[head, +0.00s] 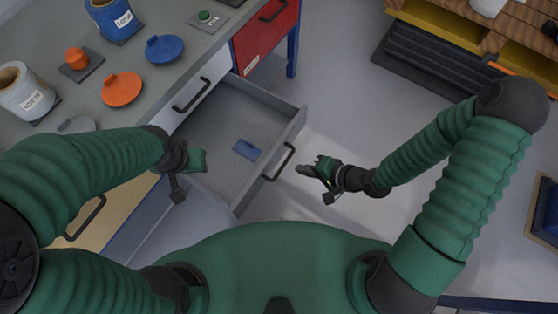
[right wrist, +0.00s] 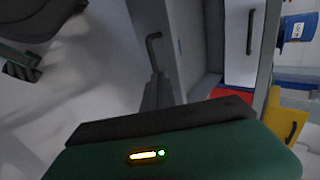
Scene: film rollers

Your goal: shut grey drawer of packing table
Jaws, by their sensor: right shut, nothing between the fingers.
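The grey drawer (head: 215,150) of the packing table (head: 215,45) is pulled well out in the head view, with a small blue item (head: 246,150) lying inside. Its dark handle (head: 279,162) is on the front panel, and the handle also shows in the right wrist view (right wrist: 153,50). My right gripper (head: 305,169) is shut and empty, just outside the drawer front, a little right of the handle and apart from it. My left gripper (head: 197,160) is over the drawer's left side; its fingers are too unclear to tell their state.
A white drawer front (head: 190,95) and a red one (head: 265,35) are closed nearby. Rolls, an orange disc (head: 122,89) and a blue disc (head: 164,48) sit on the tabletop. A dark slatted pallet (head: 430,65) stands at upper right. Floor right of the drawer is clear.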

